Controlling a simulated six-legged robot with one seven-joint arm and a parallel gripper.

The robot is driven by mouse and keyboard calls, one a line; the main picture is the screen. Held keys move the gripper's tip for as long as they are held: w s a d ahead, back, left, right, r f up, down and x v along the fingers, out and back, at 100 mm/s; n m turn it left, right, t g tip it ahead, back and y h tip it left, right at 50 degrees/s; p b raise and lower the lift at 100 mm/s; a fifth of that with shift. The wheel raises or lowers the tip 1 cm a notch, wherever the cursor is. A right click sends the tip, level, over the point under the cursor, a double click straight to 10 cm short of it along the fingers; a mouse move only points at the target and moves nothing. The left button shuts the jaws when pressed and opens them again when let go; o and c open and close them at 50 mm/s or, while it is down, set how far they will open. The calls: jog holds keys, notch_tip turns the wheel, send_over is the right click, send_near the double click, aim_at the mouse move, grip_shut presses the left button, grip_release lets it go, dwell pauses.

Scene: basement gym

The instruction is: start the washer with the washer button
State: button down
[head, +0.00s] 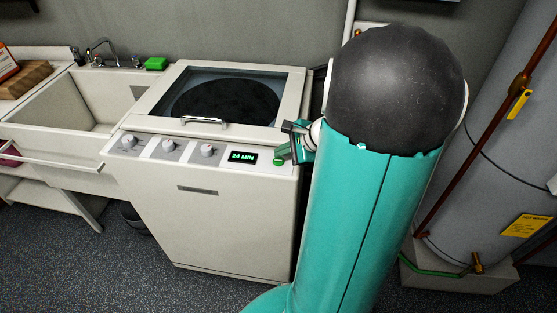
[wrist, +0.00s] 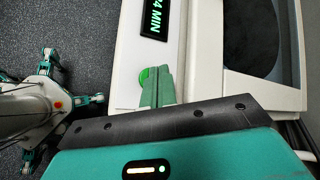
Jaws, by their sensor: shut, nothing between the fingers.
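The white washer (head: 235,220) stands in the middle of the head view, its dark glass lid closed. Its front panel has several knobs and a display (head: 243,157) lit green with "24 MIN". The green washer button (head: 279,161) is right of the display. In the wrist view the button (wrist: 144,76) shows beside the fingertips, partly hidden by them. My gripper (head: 284,151) is shut and empty, its green fingertips (wrist: 158,70) at the button. I cannot tell whether they touch it or whether it is pressed in.
A sink (head: 75,105) with a tap stands left of the washer, with a green sponge (head: 155,64) on its back edge. A large grey tank (head: 490,150) with copper pipes stands at the right. A dark bin (head: 133,216) is on the floor. The floor in front is clear.

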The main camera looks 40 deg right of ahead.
aim_at(283, 162)
jog(key=shift+r, duration=2.5)
jog(key=shift+s, duration=0.15)
